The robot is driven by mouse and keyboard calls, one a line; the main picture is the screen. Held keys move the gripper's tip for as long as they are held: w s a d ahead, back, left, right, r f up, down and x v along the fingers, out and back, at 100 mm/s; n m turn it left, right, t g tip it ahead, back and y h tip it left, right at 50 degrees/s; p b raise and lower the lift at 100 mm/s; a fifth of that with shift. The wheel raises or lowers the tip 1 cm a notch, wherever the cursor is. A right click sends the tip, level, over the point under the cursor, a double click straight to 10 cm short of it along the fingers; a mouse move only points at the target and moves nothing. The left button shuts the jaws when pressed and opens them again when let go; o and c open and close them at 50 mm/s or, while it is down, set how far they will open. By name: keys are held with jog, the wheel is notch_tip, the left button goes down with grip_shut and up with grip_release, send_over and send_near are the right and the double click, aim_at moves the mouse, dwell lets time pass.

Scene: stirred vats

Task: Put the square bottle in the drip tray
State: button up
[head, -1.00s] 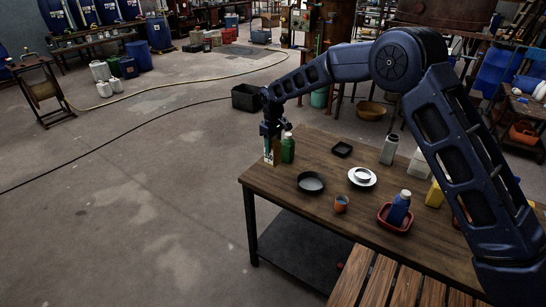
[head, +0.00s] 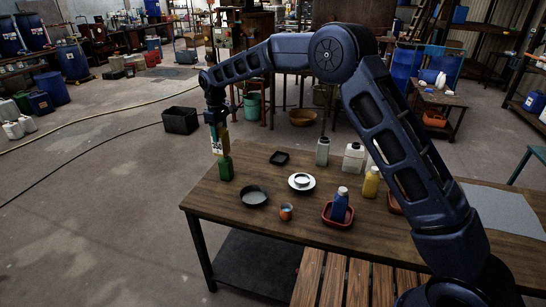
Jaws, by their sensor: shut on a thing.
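My gripper (head: 215,118) points down above the table's far left corner. It is shut on a narrow pale and tan container (head: 219,140); the container is small in view, and I cannot confirm that it is the square bottle. A green bottle (head: 225,168) stands on the table just below it, its top overlapped by the gripper and container. I cannot tell which tray is the drip tray. A small black square tray (head: 279,158) lies right of the gripper, and a red tray (head: 342,222) holding a blue bottle (head: 340,205) stands nearer me.
My arm crosses the table's right side.

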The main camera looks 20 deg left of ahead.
jog(key=w+d+r, duration=0.1)
jog(key=w+d, duration=0.8)
jog(key=w, duration=0.5)
jog(key=w+d+r, duration=0.1)
jog(key=w+d, duration=0.9)
jog(key=w, duration=0.4)
notch_tip(320, 180, down, 20)
jog(key=shift+a+r+n, duration=0.2)
jog(key=shift+a+n, duration=0.05)
jog(key=shift+n, duration=0.05)
jog(key=shift+f, duration=0.2)
jog(key=o, duration=1.2)
notch_tip(320, 180, up, 12)
jog(key=shift+r, duration=0.2)
